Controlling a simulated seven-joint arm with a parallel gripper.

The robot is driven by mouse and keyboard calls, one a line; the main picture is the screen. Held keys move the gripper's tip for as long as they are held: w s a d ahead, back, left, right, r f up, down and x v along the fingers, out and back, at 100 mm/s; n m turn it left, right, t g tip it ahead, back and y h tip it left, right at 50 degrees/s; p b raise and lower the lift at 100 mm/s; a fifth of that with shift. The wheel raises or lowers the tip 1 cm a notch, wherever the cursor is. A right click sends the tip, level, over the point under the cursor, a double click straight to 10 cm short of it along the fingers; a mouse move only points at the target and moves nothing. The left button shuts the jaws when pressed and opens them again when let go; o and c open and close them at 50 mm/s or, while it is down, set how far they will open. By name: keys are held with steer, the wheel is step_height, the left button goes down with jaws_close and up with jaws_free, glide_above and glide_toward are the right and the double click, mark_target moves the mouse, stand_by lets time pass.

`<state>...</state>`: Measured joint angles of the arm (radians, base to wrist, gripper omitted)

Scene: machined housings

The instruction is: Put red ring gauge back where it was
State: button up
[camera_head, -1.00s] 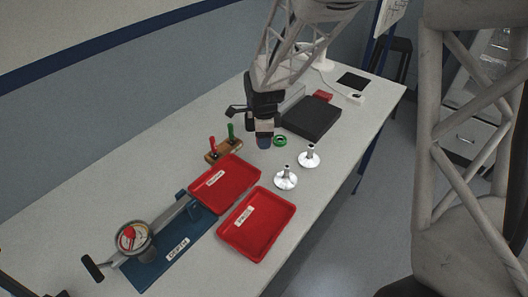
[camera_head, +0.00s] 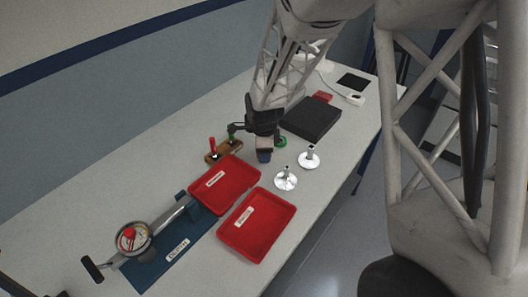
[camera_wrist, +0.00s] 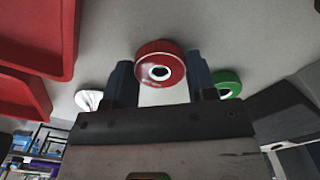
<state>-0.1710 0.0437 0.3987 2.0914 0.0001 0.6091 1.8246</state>
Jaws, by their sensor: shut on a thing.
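My gripper (camera_head: 264,156) is over the table, left of the green ring and behind the white stands. In the wrist view my gripper (camera_wrist: 160,78) is shut on the red ring gauge (camera_wrist: 160,50), which sits between its two dark blue fingers with its hole facing the camera. The red ring gauge cannot be made out in the head view. Two white round stands with upright posts, a nearer one (camera_head: 286,180) and a farther one (camera_head: 309,157), stand on the table with no ring visible on them.
A green ring (camera_head: 282,142) lies behind the gripper. Two red trays (camera_head: 257,250) (camera_head: 226,203) are in front. A wooden block (camera_head: 222,153) with red and green handled gauges is at left. A dial gauge (camera_head: 132,237) sits on a blue mat. A black box (camera_head: 312,119) is behind.

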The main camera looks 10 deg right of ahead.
steer(key=shift+f, duration=0.2)
steer(key=shift+f, duration=0.15)
steer(key=o, duration=1)
steer(key=shift+r, duration=6.15)
